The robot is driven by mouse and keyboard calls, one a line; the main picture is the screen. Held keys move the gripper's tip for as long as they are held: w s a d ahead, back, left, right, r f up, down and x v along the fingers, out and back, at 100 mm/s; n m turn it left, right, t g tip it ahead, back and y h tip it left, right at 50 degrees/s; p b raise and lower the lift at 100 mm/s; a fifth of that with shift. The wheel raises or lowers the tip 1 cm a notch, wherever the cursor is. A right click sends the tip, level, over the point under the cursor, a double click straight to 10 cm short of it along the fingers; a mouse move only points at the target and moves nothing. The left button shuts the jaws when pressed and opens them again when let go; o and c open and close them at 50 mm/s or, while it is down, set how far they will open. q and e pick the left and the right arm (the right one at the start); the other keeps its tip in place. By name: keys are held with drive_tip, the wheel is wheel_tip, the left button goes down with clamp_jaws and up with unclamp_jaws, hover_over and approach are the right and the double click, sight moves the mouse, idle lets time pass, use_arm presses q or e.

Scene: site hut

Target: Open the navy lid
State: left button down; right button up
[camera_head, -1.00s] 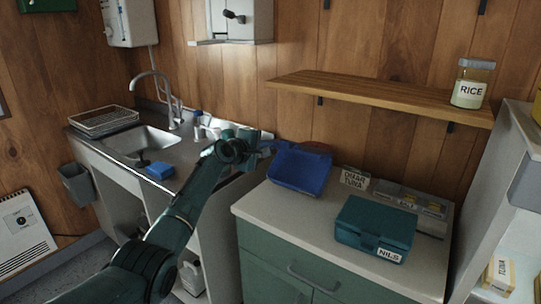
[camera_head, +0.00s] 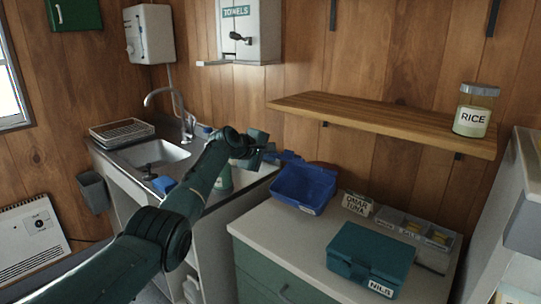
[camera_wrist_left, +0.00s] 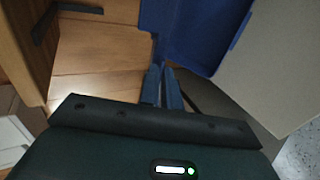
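The navy box (camera_head: 303,190) stands at the back left of the cabinet top. Its lid is raised at the back, and the dark blue inside shows. I cannot clearly make out where lid and box meet. My left gripper (camera_head: 283,156) is at the upper left edge of the navy box, behind the raised part. In the left wrist view its two fingers (camera_wrist_left: 162,88) are close together, with their tips beside a navy panel (camera_wrist_left: 195,30). No lid edge shows clearly between them. My right gripper is in neither view.
A teal box (camera_head: 370,255) labelled NILS stands shut at the front right. A wooden shelf (camera_head: 385,122) with a RICE jar (camera_head: 473,112) hangs above. The sink (camera_head: 155,153) is left.

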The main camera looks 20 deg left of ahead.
use_arm(q)
drive_tip(key=shift+f, duration=0.2)
idle(0.5)
drive_tip(key=c, duration=1.6)
unclamp_jaws()
drive_tip(key=s+a+r+p, duration=0.2)
drive_tip(key=s+r+p, duration=0.2)
drive_tip(key=r, duration=1)
drive_tip(key=shift+s+a, duration=0.2)
drive_tip(key=shift+s, duration=0.6)
